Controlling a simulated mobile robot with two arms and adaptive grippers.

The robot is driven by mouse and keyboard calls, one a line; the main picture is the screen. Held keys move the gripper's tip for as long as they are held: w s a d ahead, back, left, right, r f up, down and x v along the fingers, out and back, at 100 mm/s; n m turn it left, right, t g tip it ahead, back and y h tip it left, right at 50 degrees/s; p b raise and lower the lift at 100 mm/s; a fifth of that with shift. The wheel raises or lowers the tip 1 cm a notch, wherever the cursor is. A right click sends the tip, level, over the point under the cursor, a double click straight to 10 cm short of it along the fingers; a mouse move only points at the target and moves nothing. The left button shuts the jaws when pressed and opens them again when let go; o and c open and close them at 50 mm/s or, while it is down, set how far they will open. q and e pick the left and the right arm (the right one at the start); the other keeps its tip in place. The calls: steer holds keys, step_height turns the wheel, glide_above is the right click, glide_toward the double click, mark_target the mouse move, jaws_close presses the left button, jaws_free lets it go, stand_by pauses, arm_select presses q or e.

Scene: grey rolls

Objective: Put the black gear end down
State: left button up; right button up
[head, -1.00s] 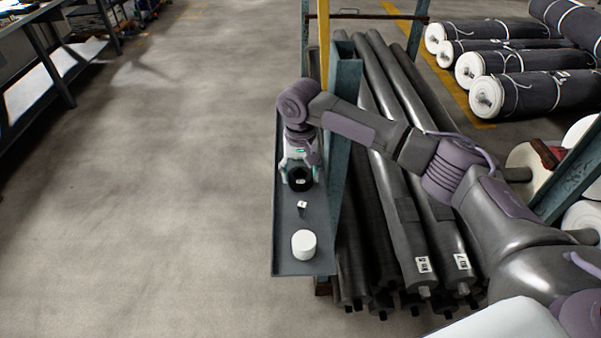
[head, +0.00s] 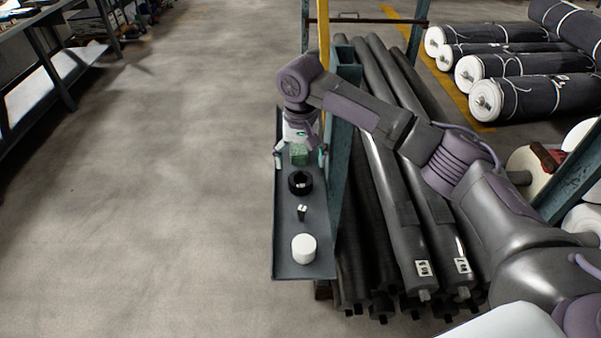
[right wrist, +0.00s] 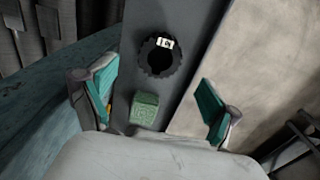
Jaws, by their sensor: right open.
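The black gear end (head: 291,187), a dark toothed ring, rests with its hole facing up on the narrow grey shelf (head: 284,232). It also shows in the right wrist view (right wrist: 147,64), with a small white label at its upper rim. My right gripper (head: 300,157) is open and apart from the gear, farther back along the shelf. Its spread fingers also show in the right wrist view (right wrist: 155,97), with nothing gripped. A green block (right wrist: 145,108) lies between and below them; it shows in the head view too (head: 299,153). My left gripper is out of view.
A small black-and-white piece (head: 301,212) and a white cylinder (head: 303,249) stand on the shelf nearer the front. A teal post (head: 341,150) rises along its right side, with long dark rolls (head: 405,220) beyond. Open floor (head: 170,200) lies to the left.

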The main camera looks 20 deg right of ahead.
step_height(320, 180, up, 6)
steer(key=shift+r, duration=0.15)
